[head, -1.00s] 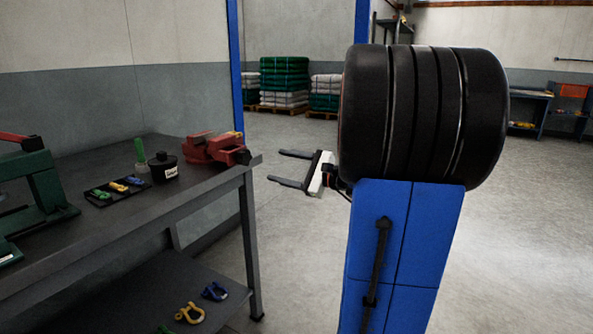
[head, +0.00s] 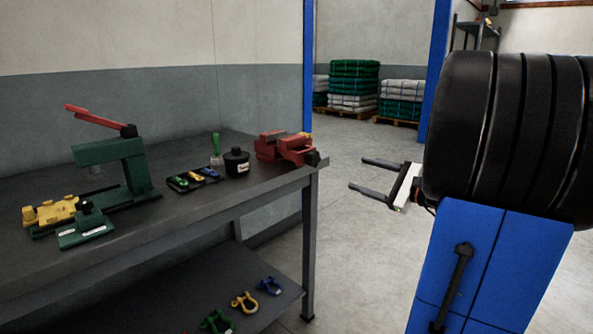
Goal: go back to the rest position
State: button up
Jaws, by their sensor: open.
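My gripper (head: 376,178) is at the right of the head view, beyond the right end of the workbench. Its two dark fingers are spread apart and point left, with nothing between them. It is clear of the bench and of everything on it. My own blue column and black arm parts fill the right side of the view and hide part of the floor behind.
A dark workbench (head: 262,190) stands at the left. On it are a green press (head: 115,165), a tray of small shackles (head: 193,179), a black pot (head: 237,163) and a red vise (head: 284,148). More shackles (head: 244,302) lie on its lower shelf. Stacked bales (head: 354,85) stand at the back.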

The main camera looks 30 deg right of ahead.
jog(key=s+a+f+n+g+y, duration=0.1)
jog(key=s+a+f+n+g, duration=0.2)
jog(key=a, duration=0.5)
jog(key=s+a+f+n+g, duration=0.2)
jog(key=a+f+n+g, duration=0.15)
jog(key=a, duration=0.45)
jog(key=s+a+f+n+g+y, duration=0.1)
jog(key=s+a+f+n+g, duration=0.25)
jog(key=a, duration=0.45)
jog(key=s+f+n+g+h, duration=0.1)
jog(key=s+f+n+h, duration=0.1)
jog(key=s+n+h, duration=0.2)
jog(key=s+f+n+g+h, duration=0.1)
jog(key=s+f+n+h, duration=0.2)
jog(key=s+n, duration=0.6)
jog(key=shift+s+a+f+h, duration=0.35)
jog(key=shift+s+a+h, duration=0.15)
jog(key=shift+h, duration=0.1)
